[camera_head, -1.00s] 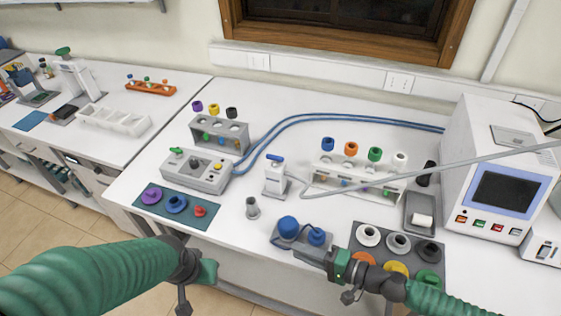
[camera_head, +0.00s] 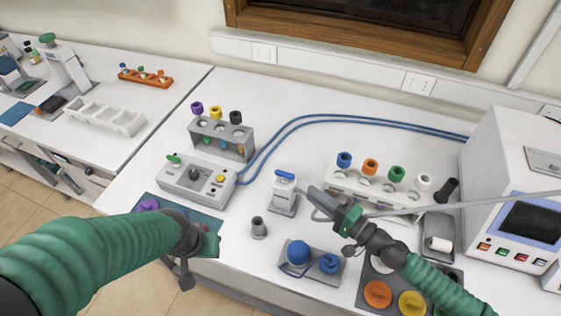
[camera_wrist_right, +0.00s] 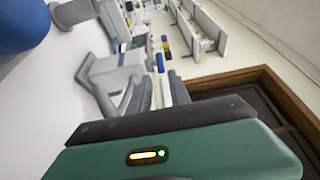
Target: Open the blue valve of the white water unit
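The white water unit (camera_head: 284,198) stands upright near the middle of the bench, with its blue valve (camera_head: 285,174) on top. My right gripper (camera_head: 311,199) is just right of the unit, pointing left at it, empty. Its fingers look parted in the right wrist view (camera_wrist_right: 155,95), where the blue valve (camera_wrist_right: 160,62) shows just beyond the fingertips. I see no contact with it. My left gripper (camera_head: 197,262) hangs at the bench's front edge, beside the blue-grey mat; its fingers are too unclear to judge.
A grey hose (camera_head: 460,205) passes close by my right gripper. A grey button box (camera_head: 195,183) is left of the unit, a small grey cup (camera_head: 258,228) in front. A stand with blue bulbs (camera_head: 312,266) and a white rack (camera_head: 375,195) are to the right.

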